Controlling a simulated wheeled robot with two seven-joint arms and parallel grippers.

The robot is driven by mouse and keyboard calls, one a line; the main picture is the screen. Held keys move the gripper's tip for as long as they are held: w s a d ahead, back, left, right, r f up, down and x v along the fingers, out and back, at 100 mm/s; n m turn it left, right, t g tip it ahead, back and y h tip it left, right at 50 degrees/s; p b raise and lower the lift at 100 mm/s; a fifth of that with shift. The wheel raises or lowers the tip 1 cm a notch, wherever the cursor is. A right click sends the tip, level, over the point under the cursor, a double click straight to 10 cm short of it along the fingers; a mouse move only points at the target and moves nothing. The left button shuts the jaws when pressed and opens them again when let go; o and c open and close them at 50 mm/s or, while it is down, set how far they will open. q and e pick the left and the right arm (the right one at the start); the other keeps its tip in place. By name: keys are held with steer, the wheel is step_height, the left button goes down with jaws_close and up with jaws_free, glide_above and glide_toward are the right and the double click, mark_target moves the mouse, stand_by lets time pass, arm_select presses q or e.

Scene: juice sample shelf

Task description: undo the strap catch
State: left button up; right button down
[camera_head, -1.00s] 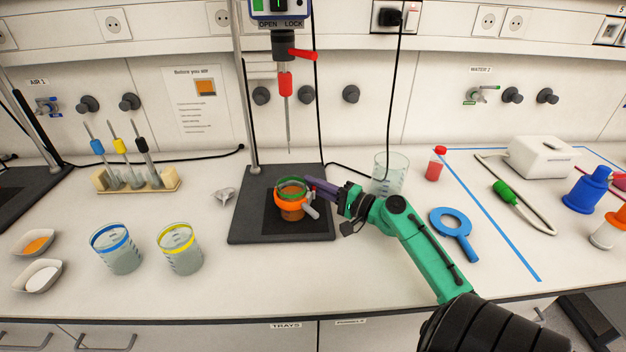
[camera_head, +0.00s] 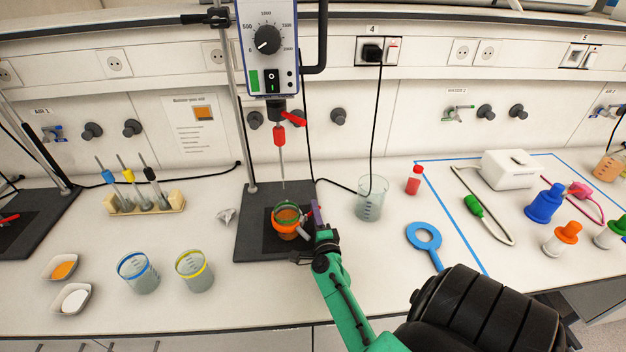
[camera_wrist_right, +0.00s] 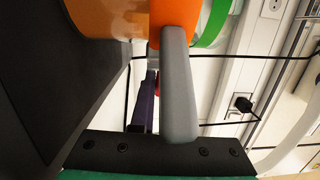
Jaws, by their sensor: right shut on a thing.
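A glass beaker with a green rim (camera_head: 287,212) and orange-brown content stands on the black stand base. An orange strap (camera_head: 287,232) goes around it; it fills the upper part of the right wrist view (camera_wrist_right: 172,22). The strap's grey catch lever (camera_wrist_right: 179,85) sticks out toward my right gripper. My right gripper (camera_head: 317,210), with purple fingers, is at the beaker's right side and shut on the grey lever. One purple finger (camera_wrist_right: 143,106) shows behind the lever in the wrist view; the other is hard to make out. My left gripper is out of view.
A stirrer with a thin shaft (camera_head: 282,160) hangs above the beaker. The black stand base (camera_head: 250,248) lies under it. A clear beaker (camera_head: 371,200) stands to the right, with a blue ring tool (camera_head: 425,238) nearby. Two beakers (camera_head: 138,272) (camera_head: 194,270) stand at left.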

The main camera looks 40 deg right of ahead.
steer(key=shift+s+m+g+h+p, duration=0.15)
steer(key=shift+m+g+h+p, duration=0.15)
steer(key=shift+m+g+h, duration=0.4)
steer(key=shift+h, duration=0.3)
steer(key=c, duration=0.9)
jaws_free()
steer(key=shift+f, duration=0.1)
